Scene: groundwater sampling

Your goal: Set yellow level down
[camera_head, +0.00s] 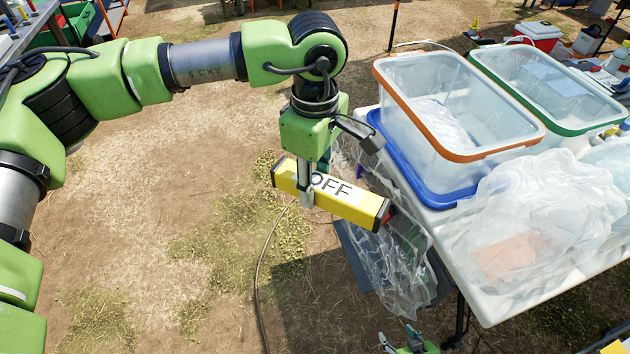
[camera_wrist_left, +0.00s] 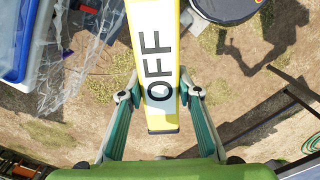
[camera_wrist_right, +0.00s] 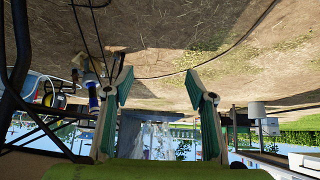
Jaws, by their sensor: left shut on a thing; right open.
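The yellow level (camera_head: 350,202) is a long yellow bar with black ends and a white label reading "OFF". My left gripper (camera_head: 306,192) is shut on it and holds it in the air beside the table's left edge. In the left wrist view the level (camera_wrist_left: 155,60) runs between the two fingers (camera_wrist_left: 160,95). In the head view, its right end overlaps the clear plastic hanging from the table. My right gripper (camera_wrist_right: 160,85) is open and empty, low down; in the head view only its tip shows at the bottom (camera_head: 408,340).
A white table (camera_head: 500,300) on the right bears a blue tray (camera_head: 415,185), an orange-rimmed clear bin (camera_head: 450,155), a green-rimmed clear bin (camera_head: 590,125) and crumpled clear plastic (camera_head: 545,215). Dry ground with a dark hose (camera_head: 258,270) is open left of the table.

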